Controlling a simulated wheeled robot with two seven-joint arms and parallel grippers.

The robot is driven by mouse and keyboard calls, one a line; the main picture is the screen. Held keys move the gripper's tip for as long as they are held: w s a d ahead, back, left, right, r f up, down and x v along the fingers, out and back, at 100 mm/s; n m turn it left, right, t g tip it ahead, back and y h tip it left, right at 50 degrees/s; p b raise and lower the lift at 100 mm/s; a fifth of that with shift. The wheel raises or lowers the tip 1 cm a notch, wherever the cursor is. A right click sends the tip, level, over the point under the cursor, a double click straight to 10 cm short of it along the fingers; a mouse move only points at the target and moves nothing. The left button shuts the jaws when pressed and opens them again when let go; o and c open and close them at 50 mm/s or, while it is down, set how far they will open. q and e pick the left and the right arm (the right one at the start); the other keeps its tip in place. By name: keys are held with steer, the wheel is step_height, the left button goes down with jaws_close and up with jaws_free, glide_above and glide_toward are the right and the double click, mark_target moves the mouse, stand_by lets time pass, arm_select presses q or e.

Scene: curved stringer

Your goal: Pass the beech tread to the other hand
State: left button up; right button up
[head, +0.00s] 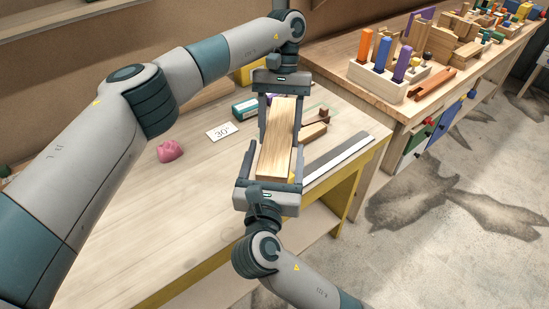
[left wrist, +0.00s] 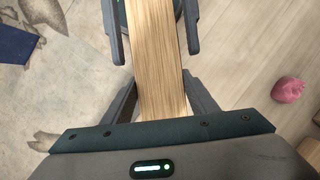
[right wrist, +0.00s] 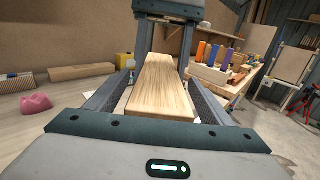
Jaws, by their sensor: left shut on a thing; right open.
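The beech tread (head: 277,140) is a pale wooden board held in the air above the workbench, spanning between my two grippers. My left gripper (head: 280,98) is shut on its far end. My right gripper (head: 268,170) is open, with its fingers on both sides of the near end and visible gaps beside the wood. In the left wrist view the tread (left wrist: 158,60) runs away from the left gripper's palm towards the right gripper's fingers (left wrist: 155,45). In the right wrist view the tread (right wrist: 162,95) lies between the right gripper's open fingers.
The workbench (head: 120,220) below holds a pink lump (head: 170,151), a card marked 30° (head: 222,131), a teal box (head: 245,108), a metal ruler (head: 338,158) and a dark wooden piece (head: 315,128). A second bench at right carries a peg block (head: 385,78) and several blocks. The left bench front is clear.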

mark_target(281, 123)
steer(key=c, duration=1.3)
arm_select(q)
steer(key=o, duration=1.6)
arm_select(e)
steer(key=shift+r, duration=0.1)
steer(key=c, duration=0.3)
arm_select(q)
steer(key=shift+o, duration=0.2)
arm_select(e)
steer(key=shift+c, duration=0.2)
arm_select(q)
steer(key=shift+v, duration=3.75)
steer(key=shift+r, duration=0.1)
